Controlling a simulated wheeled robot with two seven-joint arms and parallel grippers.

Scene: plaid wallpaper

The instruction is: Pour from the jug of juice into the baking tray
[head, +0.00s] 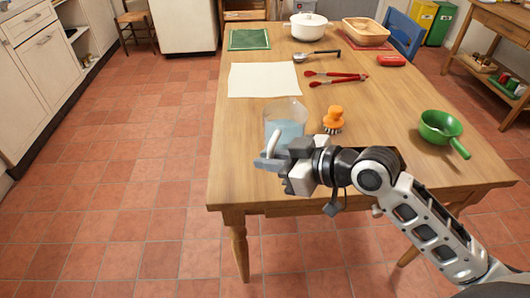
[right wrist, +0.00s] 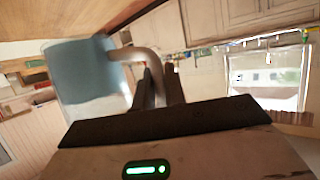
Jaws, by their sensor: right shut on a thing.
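The clear jug (head: 287,112) holds a pale blue-grey liquid and looks about upright near the table's front edge. I cannot tell whether its base touches the table. My right gripper (head: 272,160) is shut on the jug's pale handle. In the right wrist view, the fingers (right wrist: 160,82) close around the handle, with the jug (right wrist: 85,75) beyond them. A dark flat edge (head: 402,160) shows behind my right arm; it may be the baking tray, mostly hidden by the arm. My left gripper is not in view.
An orange-topped brush (head: 333,118) stands right of the jug. A green pan (head: 440,127) is at the right. A cream mat (head: 264,80), red tongs (head: 337,77), a ladle (head: 318,55), a white pot (head: 308,27) and a tan dish (head: 366,32) lie farther back.

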